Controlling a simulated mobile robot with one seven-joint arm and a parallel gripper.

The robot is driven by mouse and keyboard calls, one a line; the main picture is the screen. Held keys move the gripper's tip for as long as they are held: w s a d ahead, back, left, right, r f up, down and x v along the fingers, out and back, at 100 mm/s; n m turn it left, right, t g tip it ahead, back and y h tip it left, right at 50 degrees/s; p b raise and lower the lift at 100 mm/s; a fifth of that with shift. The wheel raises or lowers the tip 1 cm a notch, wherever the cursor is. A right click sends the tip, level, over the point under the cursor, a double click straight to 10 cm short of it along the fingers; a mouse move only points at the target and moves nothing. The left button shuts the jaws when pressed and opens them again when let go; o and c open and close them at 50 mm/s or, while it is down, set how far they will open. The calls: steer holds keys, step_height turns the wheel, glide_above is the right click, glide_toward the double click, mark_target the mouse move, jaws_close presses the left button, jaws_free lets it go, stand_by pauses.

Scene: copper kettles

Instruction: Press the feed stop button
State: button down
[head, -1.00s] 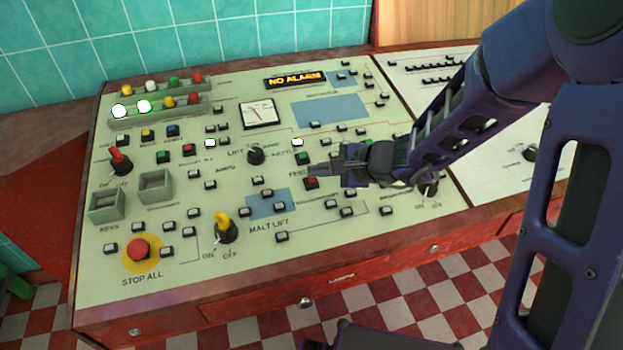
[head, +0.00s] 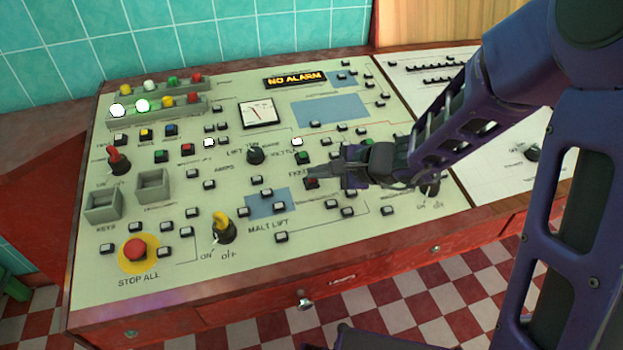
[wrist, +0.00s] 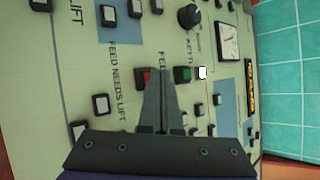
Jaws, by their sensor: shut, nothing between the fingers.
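The red button by the partly hidden FEED label (head: 311,183) is on the sloping control panel (head: 330,225). It also shows in the wrist view (wrist: 144,77), just left of the fingertips. A green button (wrist: 183,74) is just right of them. My gripper (head: 315,168) is shut and empty, its tips pointing at the panel between these two buttons. It also shows in the wrist view (wrist: 161,76). In the head view the tips are just above the red button. I cannot tell whether they touch the panel.
A white lit button (wrist: 202,72) sits beside the green one. A black knob (head: 255,155), a yellow-handled switch (head: 223,228) and a red STOP ALL button (head: 135,250) stand up from the panel to the left. The display (head: 295,79) reads NO ALARM.

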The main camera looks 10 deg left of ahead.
steer(key=shift+f, duration=0.35)
steer(key=shift+r, duration=0.1)
stand_by(0.4)
steer(key=shift+s+r, duration=0.1)
steer(key=shift+r, duration=0.6)
steer(key=shift+s+d+r+p, duration=0.1)
steer(key=shift+s+r+p, duration=0.05)
steer(key=shift+r+p, duration=0.55)
steer(key=shift+s+d+r+p, duration=0.15)
steer(key=shift+r+p, duration=0.3)
steer(key=shift+r, duration=0.5)
steer(key=shift+s+d+r+p, duration=0.1)
steer(key=shift+s+r+p, duration=0.05)
steer(key=shift+r+p, duration=0.55)
steer(key=shift+r, duration=0.1)
